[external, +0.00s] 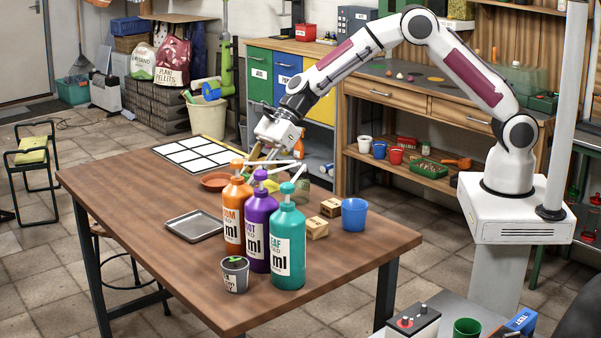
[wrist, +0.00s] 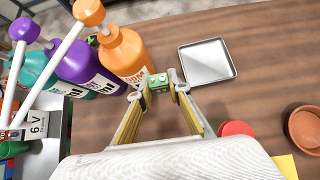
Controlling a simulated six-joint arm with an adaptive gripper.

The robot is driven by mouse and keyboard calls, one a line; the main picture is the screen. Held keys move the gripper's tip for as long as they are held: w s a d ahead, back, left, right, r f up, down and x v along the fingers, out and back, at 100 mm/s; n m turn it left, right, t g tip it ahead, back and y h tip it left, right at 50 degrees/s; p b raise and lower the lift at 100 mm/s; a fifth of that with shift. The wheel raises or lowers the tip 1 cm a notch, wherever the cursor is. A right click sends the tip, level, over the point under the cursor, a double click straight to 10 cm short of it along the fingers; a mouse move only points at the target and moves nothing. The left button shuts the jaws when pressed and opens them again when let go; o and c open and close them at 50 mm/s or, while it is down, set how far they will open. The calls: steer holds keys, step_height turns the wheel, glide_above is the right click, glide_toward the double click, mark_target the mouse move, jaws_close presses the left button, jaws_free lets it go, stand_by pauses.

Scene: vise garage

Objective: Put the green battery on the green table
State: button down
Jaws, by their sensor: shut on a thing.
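My gripper (external: 265,164) is over the brown wooden table (external: 130,205), behind the pump bottles in the external view. In the wrist view my gripper (wrist: 158,88) is shut on a small green block-shaped battery (wrist: 158,79) with pale round terminals on its end. The battery is held between the fingertips, close to the orange bottle (wrist: 122,54). In the external view the bottles hide the fingertips and the battery. I cannot make out for certain which surface is the green table; the large table is brown wood.
Orange (external: 232,215), purple (external: 258,235) and teal (external: 288,248) bottles stand in a row. Around them are a metal tray (external: 194,225), terracotta dish (external: 215,181), grey pot (external: 235,273), wooden blocks (external: 316,228) and blue cup (external: 354,215). The table's left front is clear.

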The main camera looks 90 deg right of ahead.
steer(key=s+a+f+n+g, duration=0.3)
steer(key=s+a, duration=0.5)
steer(key=s, duration=0.6)
steer(key=s+a+f+n+g, duration=0.3)
steer(key=s+a+n+g, duration=0.2)
steer(key=s, duration=1)
steer(key=s+a+f+n+g, duration=0.4)
steer(key=s+a+n, duration=0.5)
steer(key=s, duration=0.6)
steer(key=shift+s+a, duration=0.25)
steer(key=shift+a, duration=0.65)
steer(key=shift+f, duration=3.05)
steer(key=shift+f, duration=0.1)
steer(key=shift+f, duration=1.8)
